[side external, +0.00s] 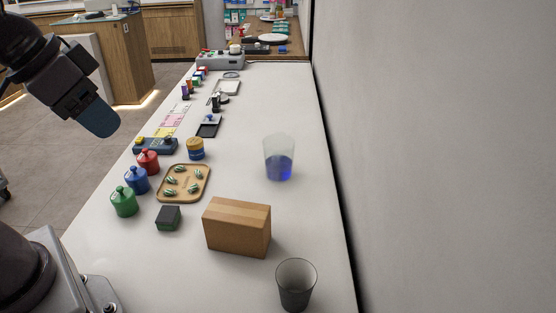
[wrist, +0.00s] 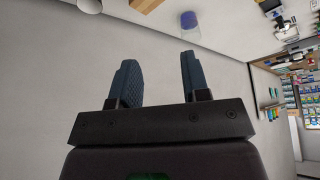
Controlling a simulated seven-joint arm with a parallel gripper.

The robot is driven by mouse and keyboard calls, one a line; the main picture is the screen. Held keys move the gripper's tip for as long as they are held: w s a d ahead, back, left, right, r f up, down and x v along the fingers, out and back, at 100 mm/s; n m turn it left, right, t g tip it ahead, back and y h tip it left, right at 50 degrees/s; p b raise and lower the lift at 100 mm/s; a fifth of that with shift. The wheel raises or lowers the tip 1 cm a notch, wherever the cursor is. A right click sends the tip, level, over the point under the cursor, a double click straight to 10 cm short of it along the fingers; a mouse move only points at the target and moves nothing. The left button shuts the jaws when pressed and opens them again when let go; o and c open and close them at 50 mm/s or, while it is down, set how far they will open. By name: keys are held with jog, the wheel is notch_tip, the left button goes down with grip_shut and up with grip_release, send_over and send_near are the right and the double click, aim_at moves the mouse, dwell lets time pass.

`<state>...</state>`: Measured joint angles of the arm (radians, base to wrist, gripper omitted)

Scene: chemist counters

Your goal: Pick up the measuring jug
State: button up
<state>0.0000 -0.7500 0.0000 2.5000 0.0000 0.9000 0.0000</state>
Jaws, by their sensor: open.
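The measuring jug (side external: 278,158) is a clear, slightly flared vessel with blue liquid in its lower part. It stands upright on the right side of the white counter, near the wall. In the wrist view its blue part (wrist: 190,20) shows at the top, beyond my right finger and small with distance. My gripper (side external: 97,118) hangs at the upper left of the side view, raised and well apart from the jug. In the wrist view my gripper (wrist: 157,58) has its two blue fingers spread with nothing between them.

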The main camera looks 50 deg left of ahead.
jog(key=c, duration=0.3)
jog(key=shift+w, duration=0.1)
